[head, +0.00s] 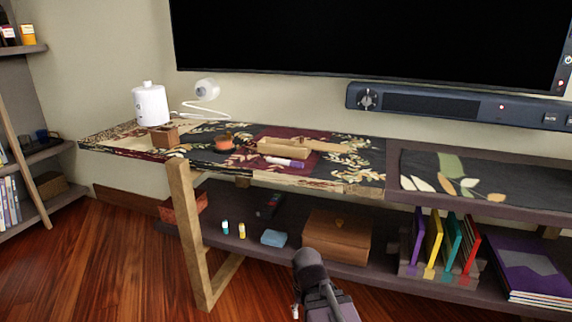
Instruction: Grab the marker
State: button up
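A marker (284,163) with a white body and purple part lies on the patterned runner on top of the wooden console. It lies just in front of a light wooden block-like object (283,147); I cannot tell if they touch. Part of my dark arm shows at the bottom centre, in front of the lower shelf and well below the marker. My gripper's fingers cannot be made out there, so its opening is unclear. The arm's visible part is apart from the marker.
A white kettle-like jug (150,104), small wooden box (164,136) and orange-brown bowl (223,142) stand left of the marker. A soundbar (440,103) and large screen (370,40) are behind. The lower shelf holds a wooden box (337,236) and upright coloured books (453,243).

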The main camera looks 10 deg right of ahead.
dwell(0.4)
notch_tip(320, 180, up, 71)
jog(key=p, duration=7.1)
